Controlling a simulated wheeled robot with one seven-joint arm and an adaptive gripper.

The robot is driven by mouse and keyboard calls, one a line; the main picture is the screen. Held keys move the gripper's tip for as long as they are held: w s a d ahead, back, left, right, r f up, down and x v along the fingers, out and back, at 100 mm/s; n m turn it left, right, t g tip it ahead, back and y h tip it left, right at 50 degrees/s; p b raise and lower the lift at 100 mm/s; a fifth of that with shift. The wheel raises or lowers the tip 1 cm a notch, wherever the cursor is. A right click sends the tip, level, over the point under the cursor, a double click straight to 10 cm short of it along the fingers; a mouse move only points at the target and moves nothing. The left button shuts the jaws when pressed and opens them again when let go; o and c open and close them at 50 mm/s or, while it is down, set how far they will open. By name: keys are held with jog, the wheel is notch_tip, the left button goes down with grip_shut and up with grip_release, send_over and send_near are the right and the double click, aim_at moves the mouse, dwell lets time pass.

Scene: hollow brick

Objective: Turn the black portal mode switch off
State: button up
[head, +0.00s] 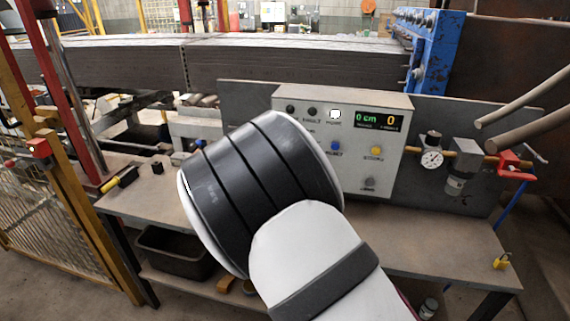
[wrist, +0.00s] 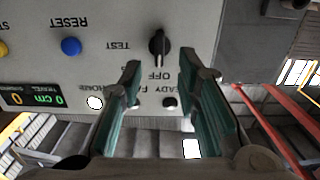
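The black mode switch (wrist: 158,46) is a rotary knob on the grey control panel (wrist: 215,20), seen upside down in the wrist view. My gripper (wrist: 160,63) is open, with one green-padded finger on each side of the knob's lower end. I see no clear contact. In the head view my arm hides the switch and the gripper; the panel (head: 392,150) shows behind it.
A blue button (wrist: 71,46) marked RESET and a lit white lamp (wrist: 95,102) are on the panel. The display (head: 380,120) reads 0 cm and 0. A gauge (head: 432,158) and red valve (head: 512,162) stand right of the panel, above the bench (head: 450,245).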

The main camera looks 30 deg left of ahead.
jog(key=v, duration=0.6)
dwell(0.3)
jog(key=w+d+r+m+g, duration=0.1)
jog(key=w+d+r+g, duration=0.15)
jog(key=d, duration=0.35)
jog(key=w+d+r+m+g, duration=0.1)
jog(key=w+d+r, duration=0.2)
jog(key=d+r, duration=0.15)
jog(key=s+d+r+g, duration=0.2)
jog(key=s+d+r, duration=0.15)
jog(key=d, duration=0.45)
jog(key=s+d+r+g, duration=0.2)
jog(key=s+d+r, duration=0.15)
jog(key=d, duration=0.45)
jog(key=s+d+g+h, duration=0.2)
jog(key=s+d, duration=0.9)
jog(key=s, duration=0.3)
jog(key=s+d+g+h, duration=0.2)
jog(key=s+d, duration=1)
jog(key=s, duration=0.2)
jog(key=shift+f+m, duration=0.25)
jog(key=shift+m, duration=0.15)
jog(key=shift+s+g, duration=0.15)
jog(key=shift+g, duration=0.1)
